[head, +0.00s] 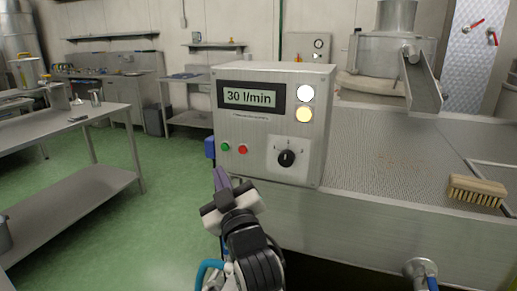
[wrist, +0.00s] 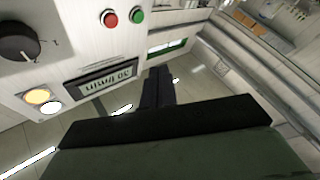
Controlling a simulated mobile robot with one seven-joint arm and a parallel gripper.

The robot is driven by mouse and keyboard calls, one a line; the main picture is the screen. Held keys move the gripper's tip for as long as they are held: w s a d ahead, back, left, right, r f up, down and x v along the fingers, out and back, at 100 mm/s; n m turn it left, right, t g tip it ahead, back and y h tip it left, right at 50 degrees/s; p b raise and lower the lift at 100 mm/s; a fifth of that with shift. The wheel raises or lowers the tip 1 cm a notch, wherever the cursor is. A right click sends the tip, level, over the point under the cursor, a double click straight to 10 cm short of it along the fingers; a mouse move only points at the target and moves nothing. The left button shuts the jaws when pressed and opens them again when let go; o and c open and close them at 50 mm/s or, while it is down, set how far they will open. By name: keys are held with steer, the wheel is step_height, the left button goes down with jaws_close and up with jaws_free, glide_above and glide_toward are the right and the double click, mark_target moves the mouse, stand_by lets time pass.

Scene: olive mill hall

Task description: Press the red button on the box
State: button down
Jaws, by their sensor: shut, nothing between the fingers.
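The metal control box (head: 262,155) stands at the middle of the head view, with a display reading "30 l/min". Its red button (head: 243,149) is low on the front face, just right of the green button (head: 225,147). In the wrist view the red button (wrist: 109,18) and green button (wrist: 137,15) are at the top, the image being turned over. My gripper (head: 221,178) is shut and empty, in front of the box, below and left of the red button. Its fingers (wrist: 158,88) appear apart from the button in the wrist view.
A black knob (head: 287,158) is right of the red button, with white and yellow lamps above it. A brush (head: 477,190) lies on the perforated metal surface to the right. A steel table (head: 85,125) stands left; green floor between is clear.

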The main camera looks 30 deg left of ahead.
steer(key=shift+w, duration=0.2)
steer(key=shift+w+a+b, duration=0.15)
steer(key=shift+w+a, duration=0.2)
steer(key=shift+w, duration=1.05)
steer(key=shift+w+a+b, duration=0.15)
steer(key=shift+w+a, duration=0.2)
steer(key=shift+w, duration=1)
steer(key=shift+w+a+b, duration=0.15)
steer(key=shift+w+a, duration=0.2)
steer(key=shift+w, duration=1.05)
steer(key=shift+w, duration=0.1)
steer(key=shift+w+a, duration=0.1)
steer(key=shift+w, duration=0.2)
steer(key=shift+w+a, duration=0.1)
steer(key=shift+w, duration=0.3)
steer(key=shift+s, duration=0.1)
steer(key=shift+s+d, duration=0.2)
steer(key=shift+s, duration=0.5)
steer(key=shift+s, duration=0.1)
steer(key=shift+s+d, duration=0.2)
steer(key=shift+s, duration=0.6)
steer(key=shift+s+d, duration=0.2)
steer(key=shift+s, duration=0.55)
steer(key=shift+s+d, duration=0.2)
steer(key=shift+s, duration=0.6)
